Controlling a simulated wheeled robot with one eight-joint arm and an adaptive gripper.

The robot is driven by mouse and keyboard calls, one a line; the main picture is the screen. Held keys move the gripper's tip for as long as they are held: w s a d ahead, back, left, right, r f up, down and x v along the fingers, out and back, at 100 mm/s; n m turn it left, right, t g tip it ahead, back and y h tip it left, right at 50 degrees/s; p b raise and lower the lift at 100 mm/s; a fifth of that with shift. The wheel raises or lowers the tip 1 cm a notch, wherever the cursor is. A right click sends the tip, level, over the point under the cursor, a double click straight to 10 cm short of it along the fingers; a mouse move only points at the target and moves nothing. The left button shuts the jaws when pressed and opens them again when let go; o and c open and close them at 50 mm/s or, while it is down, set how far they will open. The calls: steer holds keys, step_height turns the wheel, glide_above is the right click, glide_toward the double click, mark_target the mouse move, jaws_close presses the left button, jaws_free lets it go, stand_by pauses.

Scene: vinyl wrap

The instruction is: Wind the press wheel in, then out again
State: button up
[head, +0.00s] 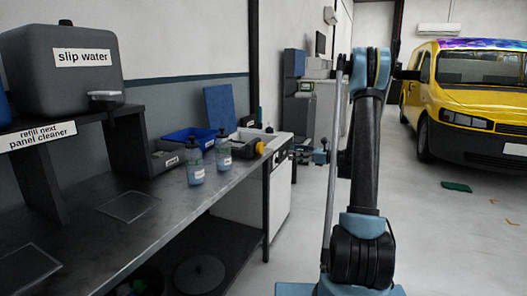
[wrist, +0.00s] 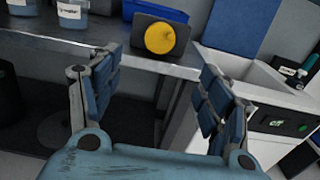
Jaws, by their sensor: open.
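A yellow round wheel (head: 259,147), which I take for the press wheel, sits on a dark block at the far right end of the bench. In the wrist view the yellow wheel (wrist: 160,38) faces me on its dark block (wrist: 141,50), near the bench edge. My gripper (wrist: 159,65) is open, with its two blue-padded fingers wide apart. The wheel shows in the gap between the fingers, further off, and nothing is held. The wheel's shaft is hidden behind its face.
The bench (head: 150,215) carries two bottles (head: 195,160), (head: 224,150), a blue bin (head: 190,135) and a grey slip water tank (head: 62,75) on a shelf. A white cabinet (wrist: 262,100) stands right of the wheel. The yellow van (head: 470,100) is far right; floor between is mostly clear.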

mark_target(263, 148)
steer(key=x, duration=1.7)
steer(key=shift+w+a, duration=0.1)
steer(key=shift+w, duration=0.05)
steer(key=c, duration=1)
